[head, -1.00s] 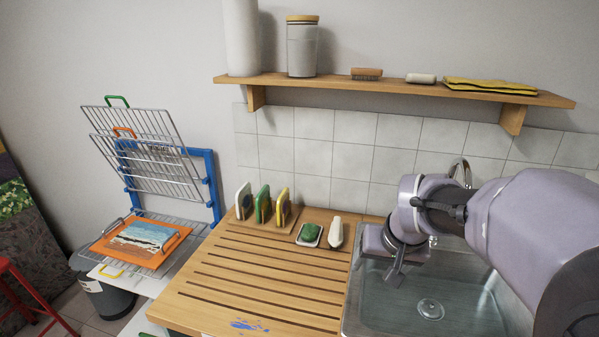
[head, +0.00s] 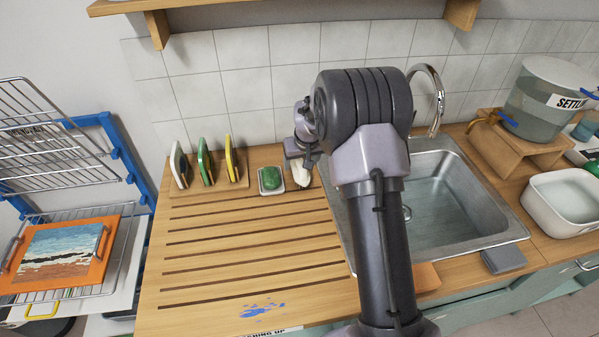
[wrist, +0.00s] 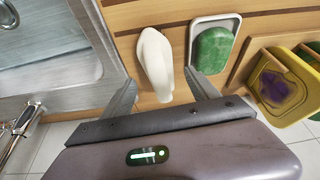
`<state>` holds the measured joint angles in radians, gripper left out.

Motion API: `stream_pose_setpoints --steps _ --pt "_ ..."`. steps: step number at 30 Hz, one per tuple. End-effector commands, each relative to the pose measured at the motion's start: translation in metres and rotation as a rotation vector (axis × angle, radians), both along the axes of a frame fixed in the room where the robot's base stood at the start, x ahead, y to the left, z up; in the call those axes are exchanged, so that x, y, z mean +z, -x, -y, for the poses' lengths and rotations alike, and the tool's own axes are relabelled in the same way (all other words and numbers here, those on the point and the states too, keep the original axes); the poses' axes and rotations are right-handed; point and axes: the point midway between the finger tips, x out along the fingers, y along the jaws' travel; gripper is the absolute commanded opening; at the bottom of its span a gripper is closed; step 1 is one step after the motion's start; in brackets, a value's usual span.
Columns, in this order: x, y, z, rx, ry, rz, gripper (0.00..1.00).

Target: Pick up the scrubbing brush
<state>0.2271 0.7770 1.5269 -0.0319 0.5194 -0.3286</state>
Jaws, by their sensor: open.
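A cream, elongated, rounded object (wrist: 155,58) lies on the wooden counter beside a white soap dish; it may be the scrubbing brush, but I see no bristles. It also shows in the head view (head: 302,180), partly behind my gripper. My gripper (wrist: 160,86) is open and empty above the counter, its two fingers to either side of the object's near end in the wrist view. In the head view my gripper (head: 300,158) is over that object. The wooden brush on the wall shelf in the earlier picture is out of view now.
The white dish (wrist: 236,22) holds a green soap (wrist: 212,50) close to one finger. A rack with sponges (head: 205,163) stands left of it. The sink (head: 450,215) and tap (head: 437,100) are to the right. The slatted drainboard (head: 235,240) is clear apart from blue paint.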

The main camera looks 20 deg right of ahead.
Motion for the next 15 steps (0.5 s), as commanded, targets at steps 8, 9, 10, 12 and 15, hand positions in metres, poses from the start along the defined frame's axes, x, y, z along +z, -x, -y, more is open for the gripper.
stream_pose_setpoints --steps 8,9,10,12,15 --pt "-0.045 -0.022 0.004 0.0 0.0 -0.001 0.69" --pt "-0.046 -0.023 0.004 0.0 0.0 -0.001 0.69" --pt "-0.046 -0.023 0.004 0.0 0.0 0.0 0.69" --pt "-0.045 -0.023 0.004 0.0 0.0 0.0 0.69" --pt "-0.044 -0.023 0.004 0.0 0.0 0.0 0.67"
